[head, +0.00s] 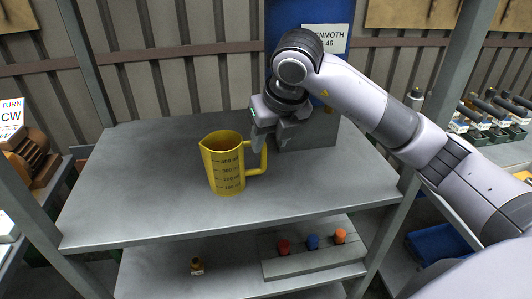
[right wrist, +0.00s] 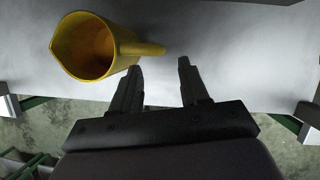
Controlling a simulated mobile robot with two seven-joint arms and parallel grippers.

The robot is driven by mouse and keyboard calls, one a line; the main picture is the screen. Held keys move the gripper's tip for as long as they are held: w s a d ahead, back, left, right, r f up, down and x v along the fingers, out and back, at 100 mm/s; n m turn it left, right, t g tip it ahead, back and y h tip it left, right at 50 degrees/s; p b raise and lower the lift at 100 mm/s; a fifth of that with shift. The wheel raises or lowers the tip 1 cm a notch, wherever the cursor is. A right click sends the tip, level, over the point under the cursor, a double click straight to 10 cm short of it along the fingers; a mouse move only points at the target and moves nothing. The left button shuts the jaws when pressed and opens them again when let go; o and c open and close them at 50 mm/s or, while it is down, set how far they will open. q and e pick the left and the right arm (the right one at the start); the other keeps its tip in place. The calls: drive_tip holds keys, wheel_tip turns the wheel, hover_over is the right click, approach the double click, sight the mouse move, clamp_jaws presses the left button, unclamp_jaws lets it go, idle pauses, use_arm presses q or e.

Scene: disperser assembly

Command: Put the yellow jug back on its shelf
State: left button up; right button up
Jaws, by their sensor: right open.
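The yellow jug (head: 222,165) stands upright on the upper grey shelf (head: 300,190), its handle to the right and its measuring marks facing me. In the right wrist view the jug (right wrist: 88,48) shows from above, its handle pointing right toward my fingers. My right gripper (head: 262,138) is open, its fingers close by the jug's handle in the head view. In the right wrist view the right gripper (right wrist: 160,68) has a clear gap between its fingers, and the handle is just beyond the left finger, not between them. My left gripper is not in view.
A blue machine with a grey base (head: 308,132) stands at the back of the shelf, behind my right arm. Posts stand at the sides; the shelf's left part is clear.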

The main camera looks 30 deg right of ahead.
drive_tip(key=v, duration=0.6)
idle(0.4)
